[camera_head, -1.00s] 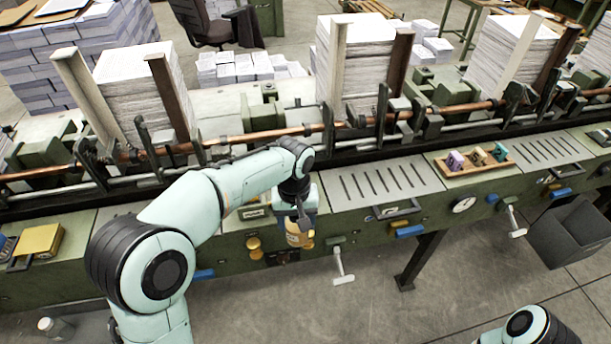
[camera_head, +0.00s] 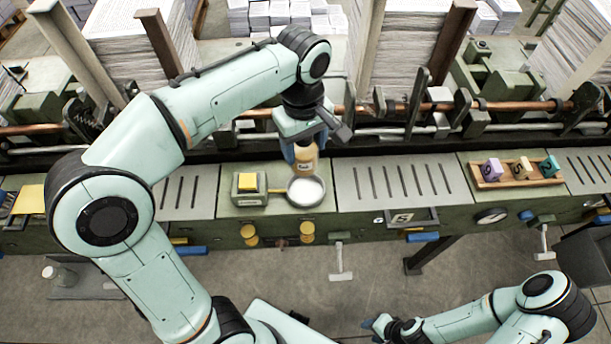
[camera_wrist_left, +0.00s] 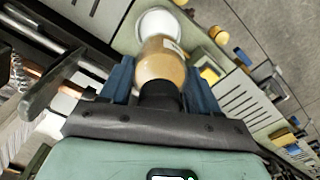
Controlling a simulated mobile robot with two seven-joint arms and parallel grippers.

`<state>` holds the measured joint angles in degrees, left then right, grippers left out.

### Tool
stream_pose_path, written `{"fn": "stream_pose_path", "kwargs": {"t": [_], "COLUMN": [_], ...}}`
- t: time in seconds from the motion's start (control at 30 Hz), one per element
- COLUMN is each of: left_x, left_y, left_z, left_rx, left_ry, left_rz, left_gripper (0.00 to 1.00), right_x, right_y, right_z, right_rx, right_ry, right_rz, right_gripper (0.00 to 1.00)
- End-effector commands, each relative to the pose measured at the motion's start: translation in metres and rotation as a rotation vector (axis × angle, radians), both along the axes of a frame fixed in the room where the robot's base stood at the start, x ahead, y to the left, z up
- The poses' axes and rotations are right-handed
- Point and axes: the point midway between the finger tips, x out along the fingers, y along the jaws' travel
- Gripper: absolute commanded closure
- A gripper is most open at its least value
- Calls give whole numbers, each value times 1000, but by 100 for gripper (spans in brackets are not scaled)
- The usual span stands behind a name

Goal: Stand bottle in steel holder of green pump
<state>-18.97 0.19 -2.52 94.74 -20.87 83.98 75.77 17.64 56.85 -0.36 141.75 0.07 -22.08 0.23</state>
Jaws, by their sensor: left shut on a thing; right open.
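The bottle (camera_head: 305,158) is tan with a pale label. My left gripper (camera_head: 304,150) is shut on it, with blue fingers on either side. In the left wrist view the bottle (camera_wrist_left: 160,62) sits between the fingers, its dark end towards the palm. The round steel holder (camera_head: 306,191) is just below and in front of the bottle in the head view; it also shows beyond the bottle in the left wrist view (camera_wrist_left: 160,20). The green pump (camera_head: 249,198), with a yellow top, is left of the holder, joined by a brass-coloured bar. My right gripper (camera_head: 384,326) is open, low in view, away from the machine.
A copper-coloured rail (camera_head: 395,107) with dark clamps runs behind the holder. Paper stacks (camera_head: 405,45) stand beyond it. A slotted plate (camera_head: 395,190) lies right of the holder. A wooden tray (camera_head: 515,178) with coloured blocks is further right.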

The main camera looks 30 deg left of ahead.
Motion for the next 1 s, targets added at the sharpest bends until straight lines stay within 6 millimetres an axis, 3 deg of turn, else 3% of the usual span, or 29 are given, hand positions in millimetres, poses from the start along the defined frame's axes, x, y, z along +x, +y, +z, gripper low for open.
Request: {"fn": "stream_pose_path", "kwargs": {"t": [0.03,0.2,0.43,0.63,1.0], "left_x": [-1,0,1,0,2], "left_y": [0,0,0,0,0], "left_z": [-17,-53,-73,-104,-111], "left_rx": [1,2,0,0,0], "left_ry": [6,3,0,2,-2], "left_rz": [0,0,-1,0,0], "left_gripper": [70,70,70,70,70], "right_x": [-4,-10,-11,-15,-16], "right_y": [0,0,0,0,0], "right_z": [-6,-12,-15,-21,-22], "right_rx": [-1,0,0,0,-1], "right_ry": [5,10,11,16,17], "right_rz": [0,0,0,0,0], "right_gripper": [57,57,57,57,57]}}
